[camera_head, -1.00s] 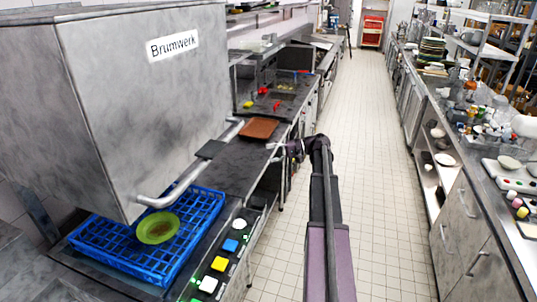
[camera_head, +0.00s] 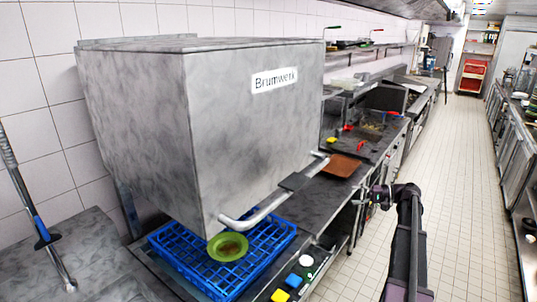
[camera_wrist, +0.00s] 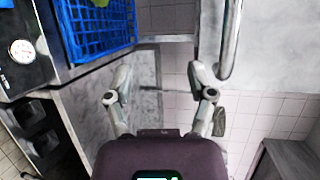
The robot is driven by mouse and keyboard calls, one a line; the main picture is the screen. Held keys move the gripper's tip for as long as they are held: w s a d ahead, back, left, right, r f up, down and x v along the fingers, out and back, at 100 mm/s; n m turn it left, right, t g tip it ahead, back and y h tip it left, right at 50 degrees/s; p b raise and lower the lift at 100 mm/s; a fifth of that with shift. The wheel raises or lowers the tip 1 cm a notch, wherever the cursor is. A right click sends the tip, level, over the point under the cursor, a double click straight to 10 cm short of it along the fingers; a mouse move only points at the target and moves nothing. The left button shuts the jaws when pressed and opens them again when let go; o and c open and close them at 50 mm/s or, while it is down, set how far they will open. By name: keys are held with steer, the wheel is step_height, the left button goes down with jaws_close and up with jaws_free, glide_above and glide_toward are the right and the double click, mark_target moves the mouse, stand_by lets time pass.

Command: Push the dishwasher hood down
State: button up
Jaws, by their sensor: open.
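The dishwasher hood (camera_head: 215,125) is a large grey marbled box labelled "Brumwerk", raised with a gap above a blue rack (camera_head: 170,259). A green plate (camera_head: 228,247) sits in the rack. My gripper (camera_head: 371,197) is out over the aisle side, to the right of the handle and apart from it. In the wrist view my gripper (camera_wrist: 162,88) has its fingers spread with nothing between them. There the handle (camera_wrist: 231,40) passes at upper right, and the rack (camera_wrist: 97,28) shows at upper left.
Lit buttons, including a yellow one (camera_head: 279,296) and a blue one (camera_head: 293,281), line the counter front below the rack. A brown board (camera_head: 341,166) lies on the counter beyond the hood. A tool with a blue part (camera_head: 43,232) is at far left. The tiled aisle (camera_head: 450,170) is clear.

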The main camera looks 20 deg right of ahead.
steer(key=shift+a, duration=0.1)
steer(key=s+a+f+n+g+h+b, duration=0.1)
steer(key=s+a+f+g+h+b, duration=0.1)
steer(key=a+f, duration=0.45)
steer(key=s+a+f+g+h+b, duration=0.1)
steer(key=a+f+g, duration=0.15)
steer(key=a, duration=0.65)
steer(key=s+a+f+n+g+h+b, duration=0.1)
steer(key=s+a+f+h+b, duration=0.1)
steer(key=a+f, duration=0.45)
steer(key=s+a+f+n+g+h+b, duration=0.1)
steer(key=s+a+f+n+h+b, duration=0.1)
steer(key=s+a+f+h, duration=0.2)
steer(key=s+a+f+n+g+h+b, duration=0.1)
steer(key=s+a+f+n+h+b, duration=0.1)
steer(key=s+a+f+h, duration=0.3)
steer(key=s+a+b, duration=0.1)
steer(key=s+a, duration=0.3)
steer(key=a, duration=0.1)
steer(key=shift+s+f+n, duration=0.25)
steer(key=shift+f+n, duration=0.05)
